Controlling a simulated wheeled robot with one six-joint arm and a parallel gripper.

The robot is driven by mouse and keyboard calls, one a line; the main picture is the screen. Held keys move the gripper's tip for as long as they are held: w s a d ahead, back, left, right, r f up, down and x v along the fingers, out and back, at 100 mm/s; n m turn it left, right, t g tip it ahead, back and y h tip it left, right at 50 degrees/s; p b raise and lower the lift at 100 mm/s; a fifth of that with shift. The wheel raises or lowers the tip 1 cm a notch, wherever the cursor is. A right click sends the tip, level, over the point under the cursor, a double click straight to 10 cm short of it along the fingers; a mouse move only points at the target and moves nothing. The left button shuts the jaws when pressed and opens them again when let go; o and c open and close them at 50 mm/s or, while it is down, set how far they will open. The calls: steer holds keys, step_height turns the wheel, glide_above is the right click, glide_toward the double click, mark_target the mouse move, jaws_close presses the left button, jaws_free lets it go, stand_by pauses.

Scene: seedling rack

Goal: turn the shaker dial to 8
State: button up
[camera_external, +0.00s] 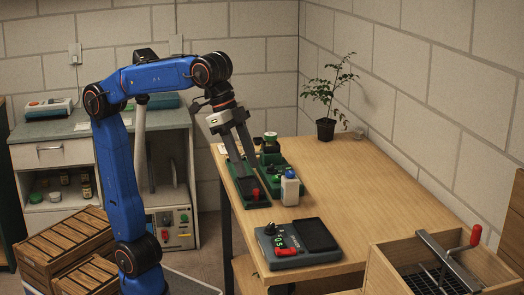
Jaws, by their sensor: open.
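A dark grey device (266,258) sits at the table's near left edge, with a black flat top plate, a small black knob (270,230), a green lit display (279,241) and a red part on its front. It looks like the shaker, and the knob looks like its dial; the setting is too small to read. My gripper (244,168) points down, open, over a green tray-like unit (234,195) behind the grey device. It is well apart from the knob. Whether its fingertips touch the green unit I cannot tell.
A green-lidded jar (270,140) and a potted plant (326,128) are farther back. The table's middle right is clear.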

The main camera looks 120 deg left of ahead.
mark_target(270, 224)
steer(key=x, duration=1.6)
steer(key=shift+f, duration=0.35)
steer(key=c, duration=1)
